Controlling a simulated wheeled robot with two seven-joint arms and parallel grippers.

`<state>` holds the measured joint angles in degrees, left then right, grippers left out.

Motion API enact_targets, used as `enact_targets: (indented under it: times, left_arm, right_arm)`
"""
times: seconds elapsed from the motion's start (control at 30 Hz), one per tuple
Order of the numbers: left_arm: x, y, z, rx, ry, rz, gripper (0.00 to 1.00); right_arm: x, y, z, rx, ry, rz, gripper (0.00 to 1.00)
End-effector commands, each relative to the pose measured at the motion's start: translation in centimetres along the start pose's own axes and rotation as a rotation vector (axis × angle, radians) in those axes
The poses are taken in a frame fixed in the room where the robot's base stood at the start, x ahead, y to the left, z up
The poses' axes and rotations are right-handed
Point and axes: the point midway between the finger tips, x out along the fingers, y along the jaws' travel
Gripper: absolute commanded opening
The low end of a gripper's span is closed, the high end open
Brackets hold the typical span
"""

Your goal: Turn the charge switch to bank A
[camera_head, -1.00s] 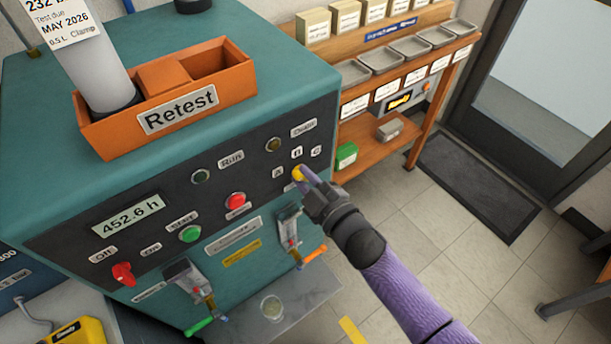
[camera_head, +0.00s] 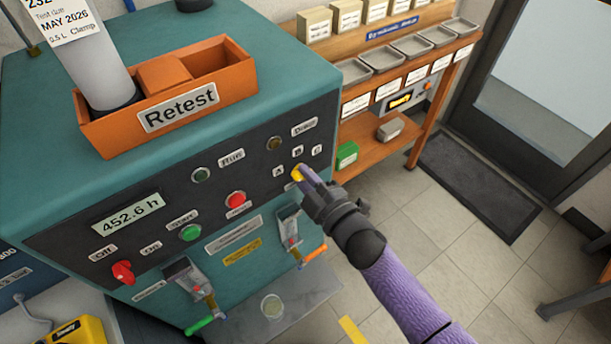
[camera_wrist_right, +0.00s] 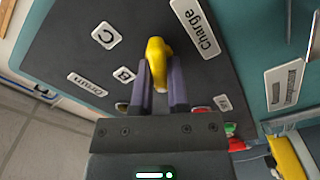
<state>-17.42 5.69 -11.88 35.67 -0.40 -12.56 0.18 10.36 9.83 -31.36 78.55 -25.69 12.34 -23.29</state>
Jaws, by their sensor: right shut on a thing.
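The yellow charge switch (camera_head: 296,174) is on the dark front panel, below the labels A (camera_head: 278,170), B (camera_head: 298,152) and C (camera_head: 317,149). My right gripper (camera_head: 303,174) is shut on the switch. In the right wrist view the yellow switch (camera_wrist_right: 156,50) sits between the two fingers, beside the Charge label (camera_wrist_right: 195,27). The B label (camera_wrist_right: 123,75) and C label (camera_wrist_right: 105,35) show to its left. Label A is hidden there behind the gripper. The fingers cover part of the switch, so its exact pointing is hard to tell. My left gripper is out of view.
The panel also holds a red button (camera_head: 236,199), a green button (camera_head: 190,233) and a red switch (camera_head: 122,271). Two small valves with green and orange handles stick out below. An orange Retest tray (camera_head: 110,138) stands on top.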

Motion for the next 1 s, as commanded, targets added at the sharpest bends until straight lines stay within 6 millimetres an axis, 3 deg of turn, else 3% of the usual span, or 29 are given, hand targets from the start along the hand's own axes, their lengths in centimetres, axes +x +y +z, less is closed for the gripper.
enact_targets:
  times: [0.03,0.07,0.2,0.57,0.9,1.0]
  left_arm:
    - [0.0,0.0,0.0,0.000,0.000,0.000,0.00]
    - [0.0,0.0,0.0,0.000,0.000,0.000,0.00]
    - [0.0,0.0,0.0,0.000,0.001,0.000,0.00]
    - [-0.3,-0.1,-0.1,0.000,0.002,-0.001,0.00]
    - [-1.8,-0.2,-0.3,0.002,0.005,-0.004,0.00]
    - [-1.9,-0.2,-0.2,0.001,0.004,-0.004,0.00]
  right_arm:
    - [0.0,-0.1,0.0,-0.002,-0.001,-0.002,0.00]
    - [0.0,-0.1,0.0,-0.002,-0.001,-0.002,0.25]
    - [0.0,-0.1,0.0,-0.001,-0.001,-0.002,0.54]
    - [-0.8,0.0,0.0,-0.001,-0.002,-0.002,0.54]
    - [-8.4,0.0,0.0,0.000,-0.003,-0.004,0.54]
    - [-9.6,0.0,0.0,0.000,-0.001,-0.003,0.54]
